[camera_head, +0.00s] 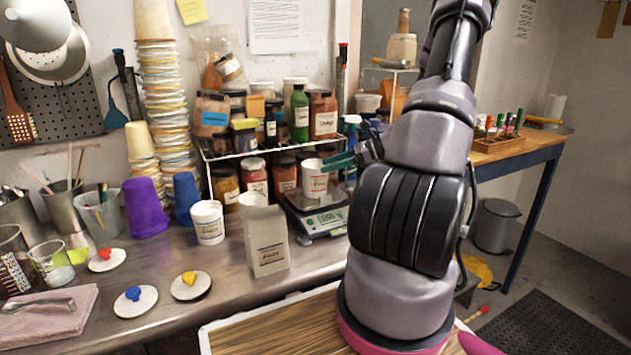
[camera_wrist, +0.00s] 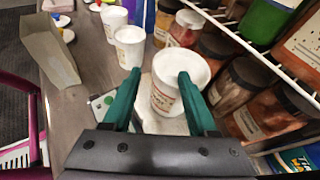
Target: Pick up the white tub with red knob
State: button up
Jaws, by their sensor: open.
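A white tub (camera_head: 314,180) with a printed label stands upright on the scale; in the wrist view this tub (camera_wrist: 168,98) is just beyond my fingers. My gripper (camera_head: 338,161) is open beside it, with teal fingers; in the wrist view the gripper (camera_wrist: 157,76) has its left finger left of the tub and its right finger overlapping the tub's right side. I cannot tell if they touch. A second white tub (camera_head: 207,222) and a third (camera_head: 252,200), partly hidden by the paper bag, stand to the left. No tub shows a knob. A white lid with a red knob (camera_head: 106,260) lies on the counter.
White lids with a blue knob (camera_head: 134,299) and a yellow knob (camera_head: 190,285) lie at the counter's front. A paper bag (camera_head: 267,245) stands left of the scale (camera_head: 322,222). A rack of jars (camera_head: 262,152) is close behind. Purple (camera_head: 146,208) and blue cups stand further left.

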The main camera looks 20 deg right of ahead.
aim_at(309, 171)
jog(key=x, duration=0.5)
jog(key=shift+w+a+f, duration=0.15)
jog(key=shift+w+a, duration=0.05)
jog(key=shift+a, duration=0.15)
grip_shut()
